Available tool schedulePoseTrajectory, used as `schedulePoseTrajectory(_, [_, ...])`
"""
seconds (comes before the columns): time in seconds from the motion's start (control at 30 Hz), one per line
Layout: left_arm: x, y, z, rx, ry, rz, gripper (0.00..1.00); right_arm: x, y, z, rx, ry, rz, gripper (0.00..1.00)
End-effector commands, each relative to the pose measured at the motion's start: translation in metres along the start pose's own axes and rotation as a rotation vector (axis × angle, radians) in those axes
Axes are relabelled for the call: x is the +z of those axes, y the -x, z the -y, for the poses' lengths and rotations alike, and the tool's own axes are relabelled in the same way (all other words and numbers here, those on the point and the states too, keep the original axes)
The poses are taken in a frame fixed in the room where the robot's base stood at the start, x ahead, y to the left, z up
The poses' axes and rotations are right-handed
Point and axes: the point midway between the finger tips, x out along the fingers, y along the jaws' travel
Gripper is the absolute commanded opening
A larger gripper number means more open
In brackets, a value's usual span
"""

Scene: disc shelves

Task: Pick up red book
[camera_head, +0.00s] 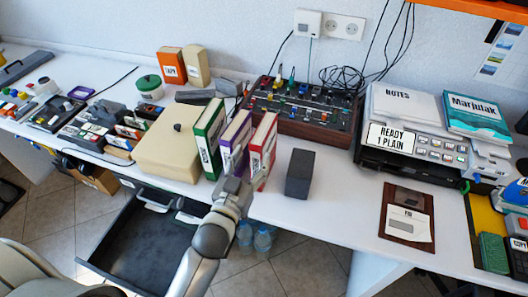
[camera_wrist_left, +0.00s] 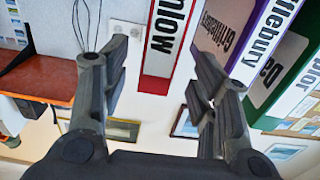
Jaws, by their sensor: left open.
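The red book (camera_head: 264,140) stands upright at the right end of a short row, beside a purple book (camera_head: 236,135) and a green book (camera_head: 209,140). My left gripper (camera_head: 243,184) is in front of the row near the lower part of the red book and hides some of it. In the left wrist view, the fingers (camera_wrist_left: 157,78) are spread wide and empty. The red book's labelled spine (camera_wrist_left: 162,45) appears in the gap between them; I cannot tell how far in front. The purple book (camera_wrist_left: 215,30) lies just beyond one finger. My right gripper is not in view.
A dark grey block (camera_head: 300,174) stands close to the right of the red book. A beige box (camera_head: 168,147) sits left of the row, and a mixing console (camera_head: 298,112) behind. An open dark drawer (camera_head: 150,237) lies below the desk edge. Clear desk surface (camera_head: 345,200) lies further right.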

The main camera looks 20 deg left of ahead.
Motion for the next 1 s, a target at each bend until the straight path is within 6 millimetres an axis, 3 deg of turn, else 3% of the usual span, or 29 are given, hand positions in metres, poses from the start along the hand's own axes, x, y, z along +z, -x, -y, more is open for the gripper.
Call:
schedulePoseTrajectory(0.2, [-0.001,-0.033,0.0,0.0,-0.002,0.001,0.55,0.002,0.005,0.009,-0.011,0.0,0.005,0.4])
schedulePoseTrajectory(0.47, [0.001,-0.051,0.0,-0.001,0.0,0.003,0.55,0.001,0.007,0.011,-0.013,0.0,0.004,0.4])
schedulePoseTrajectory(0.73, [0.005,-0.087,-0.002,0.0,-0.001,0.002,0.55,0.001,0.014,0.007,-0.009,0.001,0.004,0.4])
schedulePoseTrajectory(1.0, [0.007,-0.096,-0.002,0.0,-0.001,0.003,0.55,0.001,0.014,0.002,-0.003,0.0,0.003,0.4])
